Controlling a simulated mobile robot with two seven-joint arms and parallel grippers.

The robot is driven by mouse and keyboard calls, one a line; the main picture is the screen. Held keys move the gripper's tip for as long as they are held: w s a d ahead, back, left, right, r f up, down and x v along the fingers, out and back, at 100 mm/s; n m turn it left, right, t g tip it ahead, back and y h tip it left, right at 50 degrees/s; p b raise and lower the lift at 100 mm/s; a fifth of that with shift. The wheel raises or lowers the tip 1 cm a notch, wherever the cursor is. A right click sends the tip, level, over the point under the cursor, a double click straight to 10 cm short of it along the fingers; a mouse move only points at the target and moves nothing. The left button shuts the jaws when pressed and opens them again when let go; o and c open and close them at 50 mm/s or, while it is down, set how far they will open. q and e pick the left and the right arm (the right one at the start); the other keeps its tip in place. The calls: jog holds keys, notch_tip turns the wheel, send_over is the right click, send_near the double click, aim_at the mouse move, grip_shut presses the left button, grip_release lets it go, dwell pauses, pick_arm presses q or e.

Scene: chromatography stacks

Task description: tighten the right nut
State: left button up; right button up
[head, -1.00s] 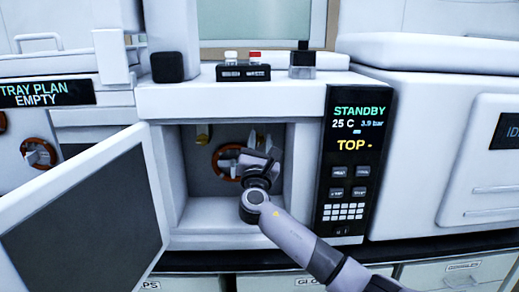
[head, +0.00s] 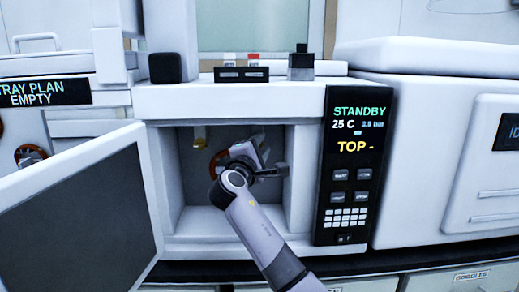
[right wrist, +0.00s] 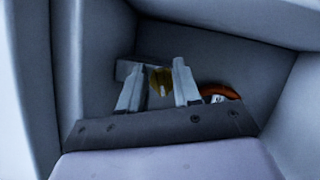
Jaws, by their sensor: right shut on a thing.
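My right gripper (head: 262,150) is inside the open compartment of the middle instrument. In the right wrist view its two fingers (right wrist: 160,88) are on either side of a brass-coloured nut (right wrist: 160,80) and shut on it; from its place I take it for the right nut. In the head view my gripper hides this nut. Another brass-coloured fitting (head: 199,135) shows at the upper left of the compartment, apart from my gripper. An orange ring (head: 217,163) on the back wall is partly hidden by my wrist; it also shows right of the fingers in the right wrist view (right wrist: 218,91). My left gripper is not in view.
The compartment door (head: 85,215) stands open at the left. The compartment walls are close around my gripper. A display panel (head: 352,165) at the right reads STANDBY. A small rack (head: 241,75) and a dark-topped block (head: 301,65) stand on top.

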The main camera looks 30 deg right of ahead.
jog(key=m+g+y, duration=0.1)
jog(key=m, duration=0.2)
jog(key=shift+f+m, duration=0.15)
jog(key=shift+m, duration=0.25)
dwell(0.5)
jog(key=o, duration=0.7)
jog(key=shift+c, duration=0.2)
jog(key=shift+a, duration=0.1)
jog(key=v, duration=0.7)
